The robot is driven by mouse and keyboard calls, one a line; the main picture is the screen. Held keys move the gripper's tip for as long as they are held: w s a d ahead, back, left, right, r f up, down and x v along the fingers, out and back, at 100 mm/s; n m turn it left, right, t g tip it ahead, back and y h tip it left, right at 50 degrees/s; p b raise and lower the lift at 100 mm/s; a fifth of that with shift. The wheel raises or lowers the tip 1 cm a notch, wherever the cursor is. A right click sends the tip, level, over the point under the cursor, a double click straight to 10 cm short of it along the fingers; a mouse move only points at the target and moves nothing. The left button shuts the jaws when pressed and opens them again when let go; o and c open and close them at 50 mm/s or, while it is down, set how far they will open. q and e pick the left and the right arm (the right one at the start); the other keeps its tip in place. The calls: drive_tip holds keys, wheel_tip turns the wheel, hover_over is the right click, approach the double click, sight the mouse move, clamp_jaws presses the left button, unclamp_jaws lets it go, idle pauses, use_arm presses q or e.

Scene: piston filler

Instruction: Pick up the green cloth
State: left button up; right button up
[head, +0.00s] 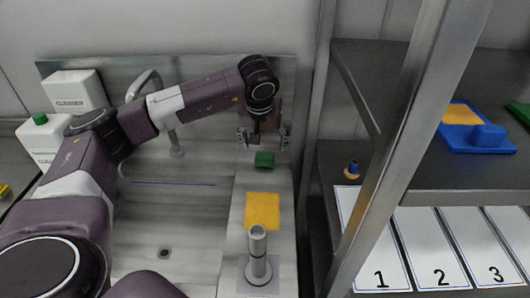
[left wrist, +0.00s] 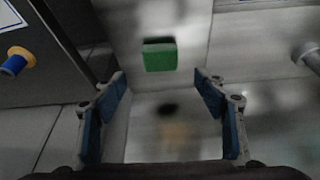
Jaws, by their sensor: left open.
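The green cloth (head: 264,159) is a small folded, block-like piece lying on the pale counter strip to the right of the sink. In the left wrist view the green cloth (left wrist: 160,55) shows whole, just beyond the fingertips and between their lines. My left gripper (head: 264,137) points down above and slightly behind the cloth in the head view. In the left wrist view my left gripper (left wrist: 160,78) has its two blue-padded fingers wide apart with nothing between them. It looks apart from the cloth. My right gripper is not in view.
A yellow cloth (head: 261,210) and an upright metal cylinder (head: 258,255) are on the same strip. A faucet (head: 150,88) stands behind the sink. A metal shelf post (head: 412,120) rises to the right, with a blue tray (head: 468,140) behind it. White cleaner containers (head: 75,90) stand left.

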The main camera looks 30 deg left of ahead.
sight(265, 155)
use_arm(q)
drive_tip(key=shift+f, duration=0.45)
drive_tip(key=shift+w+f, duration=0.1)
drive_tip(key=shift+f, duration=0.3)
drive_tip(key=p+x, duration=0.1)
drive_tip(key=x, duration=0.3)
drive_tip(key=shift+a+f, duration=0.1)
drive_tip(key=shift+f, duration=0.3)
drive_tip(key=c, duration=1.1)
drive_tip(key=shift+c, duration=0.2)
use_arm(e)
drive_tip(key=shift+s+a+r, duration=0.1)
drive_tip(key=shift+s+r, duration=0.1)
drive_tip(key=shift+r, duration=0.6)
use_arm(q)
drive_tip(key=shift+w+r, duration=0.1)
drive_tip(key=shift+r, duration=0.6)
wheel_tip(265, 155, up, 19)
drive_tip(key=b, duration=0.1)
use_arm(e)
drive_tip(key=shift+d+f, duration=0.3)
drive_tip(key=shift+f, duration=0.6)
